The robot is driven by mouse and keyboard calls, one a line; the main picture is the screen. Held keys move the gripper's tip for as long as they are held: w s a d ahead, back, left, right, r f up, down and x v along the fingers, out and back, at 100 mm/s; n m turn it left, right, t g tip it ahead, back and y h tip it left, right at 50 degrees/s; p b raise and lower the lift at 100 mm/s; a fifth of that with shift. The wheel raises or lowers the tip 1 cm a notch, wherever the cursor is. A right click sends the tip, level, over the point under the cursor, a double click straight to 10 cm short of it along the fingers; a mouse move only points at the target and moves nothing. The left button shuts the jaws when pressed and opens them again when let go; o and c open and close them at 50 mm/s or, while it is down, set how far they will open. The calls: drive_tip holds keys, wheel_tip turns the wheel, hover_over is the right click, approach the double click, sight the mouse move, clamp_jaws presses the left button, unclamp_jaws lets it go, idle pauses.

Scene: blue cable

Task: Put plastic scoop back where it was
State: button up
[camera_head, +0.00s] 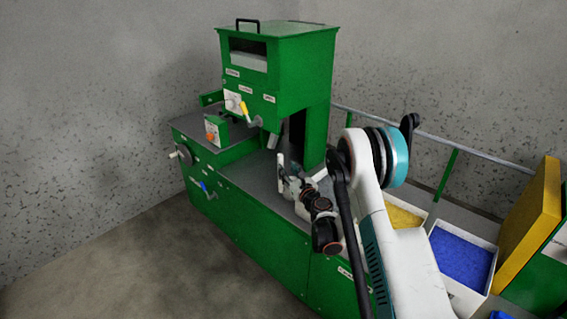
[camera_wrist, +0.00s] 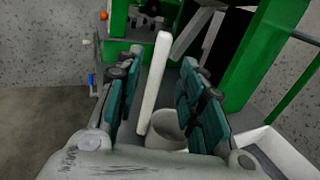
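The plastic scoop, white with a long flat handle (camera_wrist: 154,85) and a round cup (camera_wrist: 168,131), shows between my fingers in the wrist view. The handle stands up, leaning slightly right; the cup sits low, near the right finger. My gripper (camera_wrist: 160,105) has its teal fingers spread wide, with visible gaps beside the handle. Whether the cup touches the right finger is unclear. In the head view my gripper (camera_head: 291,183) is over the grey top of the green machine, below its tall housing. A thin white upright piece, likely the scoop handle (camera_head: 281,168), shows there.
The green machine (camera_head: 235,200) has a hopper (camera_head: 280,75) with a yellow-handled lever (camera_head: 245,110) close by. A tray with yellow material (camera_head: 402,216) and one with blue material (camera_head: 460,258) stand at right. A yellow panel (camera_head: 530,210) and a rail border that side.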

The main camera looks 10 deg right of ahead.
drive_tip(key=s+a+r+n+g+y, duration=0.1)
drive_tip(key=s+a+r+n+g, duration=0.2)
drive_tip(key=s+r+n, duration=0.75)
drive_tip(key=s+a+r+n+g, duration=0.3)
drive_tip(key=s+r+n, duration=0.65)
drive_tip(key=r, duration=0.25)
drive_tip(key=s+d+n+g+h, duration=0.1)
drive_tip(key=s+n, duration=0.3)
drive_tip(key=s, duration=0.6)
drive_tip(key=s+d+f+n+g+h, duration=0.1)
drive_tip(key=s+n, duration=0.4)
drive_tip(key=s, duration=0.6)
drive_tip(key=s+d+n+g+h, duration=0.2)
drive_tip(key=s+d+n+h, duration=0.1)
drive_tip(key=s, duration=0.7)
drive_tip(key=shift+s+d+f+n+g, duration=0.3)
drive_tip(key=shift+d+n, duration=0.25)
drive_tip(key=shift+n, duration=0.15)
drive_tip(key=shift+d, duration=0.1)
